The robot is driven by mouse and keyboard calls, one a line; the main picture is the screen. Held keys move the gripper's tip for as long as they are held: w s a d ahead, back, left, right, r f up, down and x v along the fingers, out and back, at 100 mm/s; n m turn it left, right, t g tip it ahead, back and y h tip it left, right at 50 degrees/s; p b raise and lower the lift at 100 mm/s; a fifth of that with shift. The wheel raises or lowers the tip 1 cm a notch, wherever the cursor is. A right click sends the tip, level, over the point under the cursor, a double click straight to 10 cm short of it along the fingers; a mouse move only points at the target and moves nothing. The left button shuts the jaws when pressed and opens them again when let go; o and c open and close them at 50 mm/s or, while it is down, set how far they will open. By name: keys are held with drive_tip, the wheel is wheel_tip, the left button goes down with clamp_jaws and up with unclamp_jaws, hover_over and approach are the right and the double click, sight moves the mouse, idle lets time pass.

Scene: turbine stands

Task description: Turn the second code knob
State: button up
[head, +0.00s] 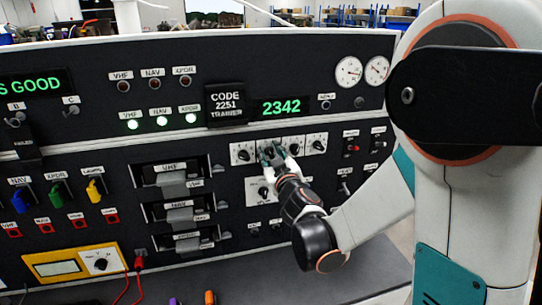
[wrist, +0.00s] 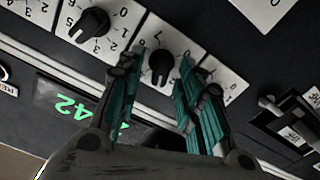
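The code knobs are black knobs on white dial plates, in a row below the green display (head: 281,107), which reads 2342. A placard (head: 226,104) to its left reads CODE 2251 TRAINER. My gripper (head: 273,156) is at the second knob from the left and partly hides it. In the wrist view my gripper (wrist: 162,56) is open, with its teal fingers on either side of the second code knob (wrist: 160,70). Small gaps show between fingers and knob. A neighbouring knob (wrist: 91,23) is at upper left there. The third knob (head: 294,150) is just right of my gripper.
A white plate with another knob (head: 262,191) lies below the row, close to my gripper. Left of it are drawer-like units with handles (head: 178,183). Two round gauges (head: 349,72) are at upper right. A grey ledge (head: 350,275) runs below the panel.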

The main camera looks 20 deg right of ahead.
clamp_jaws()
drive_tip(key=shift+n, duration=0.4)
drive_tip(key=n+b, duration=0.1)
drive_tip(key=n, duration=0.2)
drive_tip(key=shift+a+f+n, duration=0.1)
drive_tip(key=shift+a+n, duration=0.05)
drive_tip(key=shift+n, duration=0.15)
drive_tip(key=shift+n+b, duration=0.55)
drive_tip(key=shift+n, duration=1.15)
drive_tip(key=shift+a, duration=0.1)
unclamp_jaws()
